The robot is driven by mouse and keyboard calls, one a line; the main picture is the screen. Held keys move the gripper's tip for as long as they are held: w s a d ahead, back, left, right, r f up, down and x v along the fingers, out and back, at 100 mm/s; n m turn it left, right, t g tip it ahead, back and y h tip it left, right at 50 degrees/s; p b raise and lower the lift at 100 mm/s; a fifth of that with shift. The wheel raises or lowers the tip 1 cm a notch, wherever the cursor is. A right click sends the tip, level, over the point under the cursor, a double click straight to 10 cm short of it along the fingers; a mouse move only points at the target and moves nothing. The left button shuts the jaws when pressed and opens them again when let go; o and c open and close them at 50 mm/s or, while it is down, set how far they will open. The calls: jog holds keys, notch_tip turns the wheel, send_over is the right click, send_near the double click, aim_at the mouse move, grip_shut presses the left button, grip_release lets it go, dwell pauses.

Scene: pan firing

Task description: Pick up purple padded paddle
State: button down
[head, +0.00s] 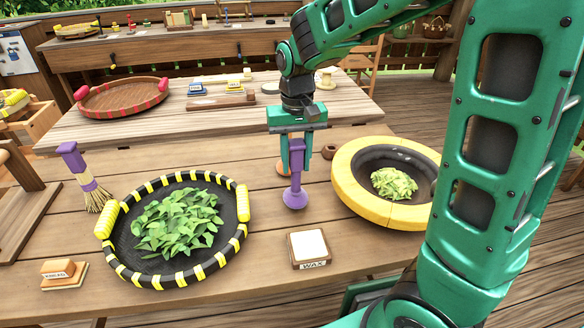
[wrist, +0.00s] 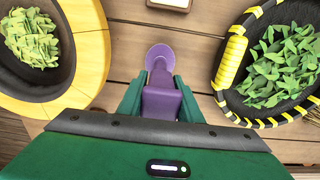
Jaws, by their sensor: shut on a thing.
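The purple padded paddle (head: 295,194) is upright in the head view, its round purple pad low near the table top. I cannot tell whether the pad touches the table. My gripper (head: 296,158) points down and is shut on the paddle's handle. In the wrist view the purple paddle (wrist: 160,82) sits between the two green fingers of my gripper (wrist: 160,100), with its pad beyond the fingertips. Part of the handle is hidden by the fingers.
A black pan with yellow stripes (head: 114,262) holds green leaves at left. A yellow-rimmed bowl (head: 345,185) holds paler leaves at right. A wax block (head: 309,247) lies in front. A purple-handled brush (head: 72,158) stands at far left.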

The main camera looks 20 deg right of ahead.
aim_at(296, 142)
notch_tip(296, 142, up, 3)
jog(key=shift+f, duration=0.2)
jog(key=shift+s+a+r, duration=0.1)
jog(key=shift+s+r, duration=0.05)
jog(key=shift+r, duration=0.1)
jog(key=s+a+r, duration=0.5)
jog(key=s+r, duration=0.1)
jog(key=s, duration=0.3)
jog(key=shift+s+a+r, duration=0.3)
jog(key=shift+s+r, duration=0.05)
jog(key=shift+s, duration=0.05)
jog(key=c, duration=2.2)
grip_release()
grip_shut()
